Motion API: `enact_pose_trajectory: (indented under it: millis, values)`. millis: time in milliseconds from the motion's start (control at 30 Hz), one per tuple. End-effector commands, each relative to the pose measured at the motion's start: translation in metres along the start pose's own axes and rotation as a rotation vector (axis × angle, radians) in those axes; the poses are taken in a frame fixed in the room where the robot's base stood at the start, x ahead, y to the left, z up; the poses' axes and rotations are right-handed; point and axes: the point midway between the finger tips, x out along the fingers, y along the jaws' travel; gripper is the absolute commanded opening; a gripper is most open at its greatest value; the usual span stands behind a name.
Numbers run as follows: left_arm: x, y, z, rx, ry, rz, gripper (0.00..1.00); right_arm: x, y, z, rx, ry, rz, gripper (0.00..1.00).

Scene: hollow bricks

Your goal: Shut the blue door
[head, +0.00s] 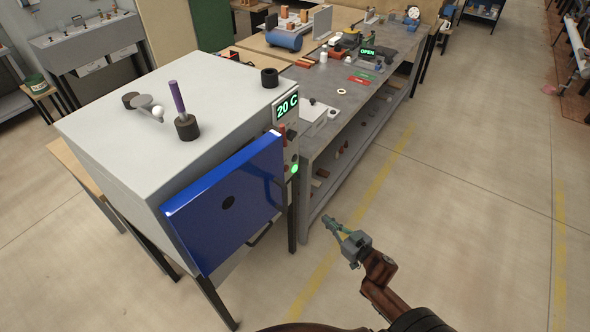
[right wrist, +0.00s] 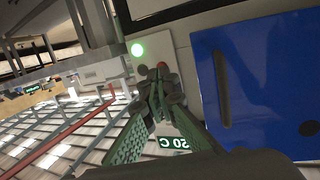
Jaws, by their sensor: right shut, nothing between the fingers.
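The blue door (head: 225,202) is on the front of a grey box-shaped oven (head: 130,150). It stands across the oven front, its thick top edge proud of the body; I cannot tell whether a gap remains behind it. It has a dark round spot and a dark handle near its right side. In the right wrist view the blue door (right wrist: 260,75) fills the right, with a dark upright handle (right wrist: 222,88). My right gripper (head: 329,222) is shut and empty, right of the door and apart from it in the head view. Its fingers (right wrist: 156,82) also show. My left gripper is out of view.
The control panel (head: 291,150) beside the door has a "20 C" display (head: 287,105) and a lit green lamp (head: 295,168). A long workbench (head: 345,105) with shelves runs behind. A purple rod in a dark block (head: 178,100) stands on the oven. Floor to the right is clear.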

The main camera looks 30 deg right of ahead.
Motion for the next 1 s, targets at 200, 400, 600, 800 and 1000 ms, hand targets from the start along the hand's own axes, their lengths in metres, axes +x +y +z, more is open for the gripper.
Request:
enact_pose_trajectory:
  millis: [200,400,600,800,1000]
  values:
    - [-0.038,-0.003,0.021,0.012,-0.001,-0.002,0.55,-0.015,-0.029,-0.123,-0.008,0.143,-0.164,0.00]
    - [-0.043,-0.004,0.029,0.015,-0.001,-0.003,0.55,-0.017,-0.041,-0.148,-0.006,0.176,-0.220,0.00]
    - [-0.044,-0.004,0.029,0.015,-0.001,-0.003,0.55,0.008,-0.046,-0.153,-0.006,0.178,-0.221,0.00]
    - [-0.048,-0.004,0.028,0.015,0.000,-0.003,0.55,0.048,-0.055,-0.161,-0.007,0.179,-0.220,0.00]
    - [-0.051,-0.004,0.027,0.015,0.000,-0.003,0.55,0.085,-0.063,-0.166,-0.006,0.177,-0.219,0.00]
